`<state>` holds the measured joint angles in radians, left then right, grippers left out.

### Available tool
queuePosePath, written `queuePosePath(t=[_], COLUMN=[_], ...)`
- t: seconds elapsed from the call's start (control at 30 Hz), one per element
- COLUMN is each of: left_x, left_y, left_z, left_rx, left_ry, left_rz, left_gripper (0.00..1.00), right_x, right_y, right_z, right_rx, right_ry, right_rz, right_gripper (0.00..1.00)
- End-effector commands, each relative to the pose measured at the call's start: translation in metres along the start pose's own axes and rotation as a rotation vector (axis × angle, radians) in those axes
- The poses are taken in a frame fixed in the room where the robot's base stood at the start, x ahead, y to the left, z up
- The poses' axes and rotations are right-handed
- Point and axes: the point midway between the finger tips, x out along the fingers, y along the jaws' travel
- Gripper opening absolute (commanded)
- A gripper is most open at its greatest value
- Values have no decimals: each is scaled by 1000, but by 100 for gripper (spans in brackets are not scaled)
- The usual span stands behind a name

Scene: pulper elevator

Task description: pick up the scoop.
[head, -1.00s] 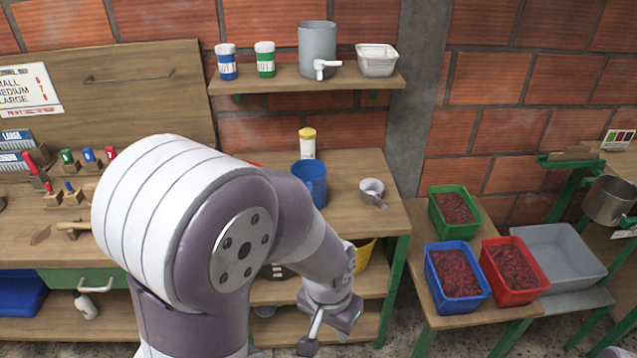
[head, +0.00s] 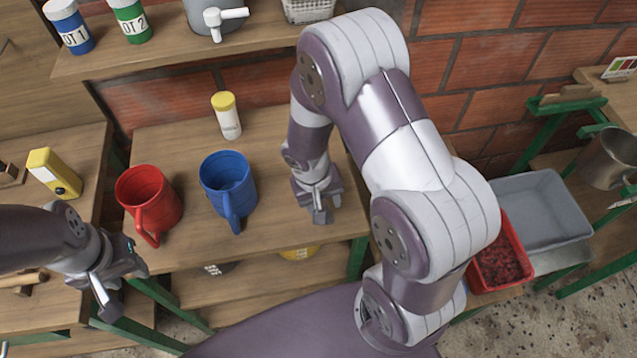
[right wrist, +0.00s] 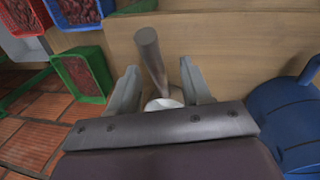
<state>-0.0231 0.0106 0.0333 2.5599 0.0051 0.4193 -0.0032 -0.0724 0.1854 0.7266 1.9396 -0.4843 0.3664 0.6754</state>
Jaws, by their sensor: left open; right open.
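The scoop (right wrist: 151,58) shows in the right wrist view: a grey rounded handle with a pale bowl partly hidden behind my gripper's body. My right gripper (right wrist: 158,84) is open, with one finger on each side of the scoop and gaps visible between them. In the head view my right gripper (head: 321,212) points down over the right part of the table (head: 275,215); the scoop is hidden there by my arm and gripper. My left gripper (head: 118,285) is open and empty at the lower left, by the table's front edge, away from the scoop.
A blue mug (head: 228,187) and a red mug (head: 150,200) stand left of my right gripper. A yellow-capped jar (head: 227,115) stands behind. A shelf (head: 160,50) overhangs the table's back. A red crate (head: 500,258) and grey tub (head: 540,212) are at the right.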

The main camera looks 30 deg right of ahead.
Motion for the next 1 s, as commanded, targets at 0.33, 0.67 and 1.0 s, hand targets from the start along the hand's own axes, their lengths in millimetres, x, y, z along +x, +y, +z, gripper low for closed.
queuePosePath(t=[0.33,0.67,1.0], left_x=[3,3,0], left_y=[0,0,0], left_z=[0,0,0], left_rx=[0,0,0], left_ry=[0,0,0], left_rz=[0,0,0], left_gripper=[43,43,43], right_x=[21,20,6], right_y=[0,0,2], right_z=[0,0,-1], right_rx=[1,1,2], right_ry=[0,1,4], right_rz=[0,0,0], right_gripper=[49,0,0])
